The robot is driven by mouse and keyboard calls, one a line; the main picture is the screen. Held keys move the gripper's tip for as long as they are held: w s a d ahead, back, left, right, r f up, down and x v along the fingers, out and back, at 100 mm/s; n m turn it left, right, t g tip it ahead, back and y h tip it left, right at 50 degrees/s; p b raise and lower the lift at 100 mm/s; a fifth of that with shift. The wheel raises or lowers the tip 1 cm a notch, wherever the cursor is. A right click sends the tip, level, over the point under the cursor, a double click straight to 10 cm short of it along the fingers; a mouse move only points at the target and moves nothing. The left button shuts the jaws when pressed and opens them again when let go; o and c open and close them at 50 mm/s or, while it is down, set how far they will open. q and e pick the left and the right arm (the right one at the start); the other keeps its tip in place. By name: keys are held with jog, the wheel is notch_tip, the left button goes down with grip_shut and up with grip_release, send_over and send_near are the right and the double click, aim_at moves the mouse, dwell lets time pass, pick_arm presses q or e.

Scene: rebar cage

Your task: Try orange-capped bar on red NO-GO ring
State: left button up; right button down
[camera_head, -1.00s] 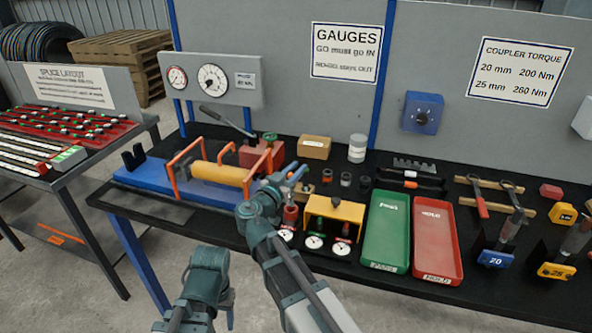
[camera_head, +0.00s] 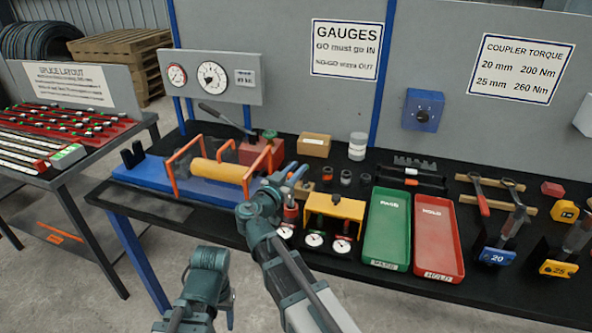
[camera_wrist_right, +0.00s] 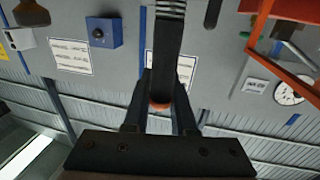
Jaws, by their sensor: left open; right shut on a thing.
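My right gripper (camera_head: 292,178) is over the bench, beside the orange hoops of the blue fixture. In the right wrist view its fingers (camera_wrist_right: 160,103) are shut on a dark ribbed bar (camera_wrist_right: 168,35), with the orange cap (camera_wrist_right: 159,106) between them. The bar points away from the palm. My left arm (camera_head: 208,260) is low at the left, in front of the bench; its fingers are hard to make out. Several small dark rings (camera_head: 346,178) stand right of the right gripper. I cannot pick out a red NO-GO ring for certain.
The blue fixture (camera_head: 145,176) with a yellow cylinder (camera_head: 217,171) is to the left. The floor in front is clear.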

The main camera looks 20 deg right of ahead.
jog(key=shift+f+b, duration=1.4)
jog(key=shift+f, duration=0.1)
pick_arm(q)
notch_tip(320, 180, down, 3)
pick_arm(e)
jog(key=c, duration=0.6)
grip_release()
jog(key=shift+c, duration=0.2)
pick_arm(q)
jog(key=shift+a, duration=0.1)
pick_arm(e)
jog(key=shift+s, duration=0.15)
